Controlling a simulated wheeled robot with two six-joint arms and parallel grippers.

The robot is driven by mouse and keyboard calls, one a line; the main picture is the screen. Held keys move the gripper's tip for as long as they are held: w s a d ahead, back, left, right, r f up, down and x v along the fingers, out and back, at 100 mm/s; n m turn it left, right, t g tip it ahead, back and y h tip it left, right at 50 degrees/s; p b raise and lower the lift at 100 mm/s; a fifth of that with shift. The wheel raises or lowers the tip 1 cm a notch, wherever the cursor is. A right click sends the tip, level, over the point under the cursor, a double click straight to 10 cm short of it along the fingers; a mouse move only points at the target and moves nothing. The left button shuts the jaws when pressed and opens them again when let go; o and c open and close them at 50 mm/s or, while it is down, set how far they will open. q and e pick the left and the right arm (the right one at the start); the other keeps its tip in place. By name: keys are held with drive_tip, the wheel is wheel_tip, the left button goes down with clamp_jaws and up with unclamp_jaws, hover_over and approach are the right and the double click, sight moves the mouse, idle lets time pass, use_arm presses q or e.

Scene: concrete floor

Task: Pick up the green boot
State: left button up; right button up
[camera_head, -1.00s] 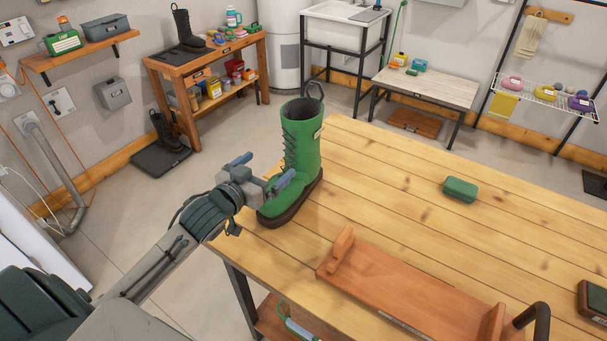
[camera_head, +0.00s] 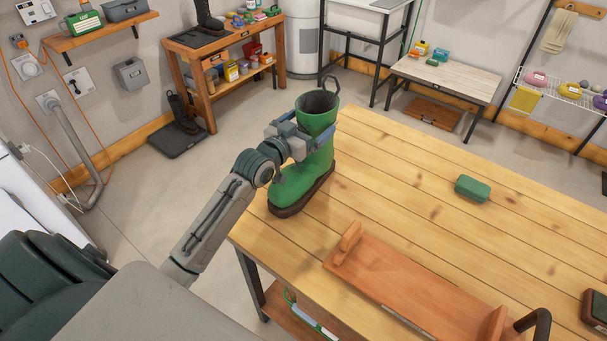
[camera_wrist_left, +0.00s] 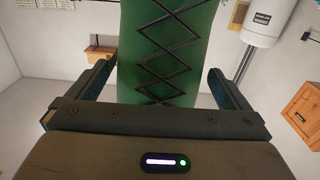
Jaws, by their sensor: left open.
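The green boot (camera_head: 308,178) stands upright on the wooden table (camera_head: 405,165), near its left corner. It has a dark sole and a dark pull loop at the top. My left gripper (camera_head: 303,138) is open at the boot's shaft, its fingers reaching to either side of it. In the left wrist view the boot's laced green front (camera_wrist_left: 166,50) rises between the two fingers (camera_wrist_left: 160,90), with gaps showing on both sides. The boot's far side is hidden. My right gripper is in neither view.
A brown wooden boot jack-like stand (camera_head: 415,285) lies on the table in front of the boot. A green block (camera_head: 472,189) lies to the right, and a dark-topped brush (camera_head: 596,311) at the right edge. The table between them is clear.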

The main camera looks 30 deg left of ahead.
use_arm(q)
drive_tip(key=shift+w+d+f, duration=0.1)
drive_tip(key=shift+w+d, duration=0.05)
drive_tip(key=shift+w, duration=0.55)
drive_tip(key=shift+s, duration=0.15)
drive_tip(key=c, duration=1.8)
drive_tip(key=shift+c, duration=0.7)
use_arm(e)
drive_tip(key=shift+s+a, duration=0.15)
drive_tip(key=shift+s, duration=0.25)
use_arm(q)
drive_tip(key=shift+r, duration=0.25)
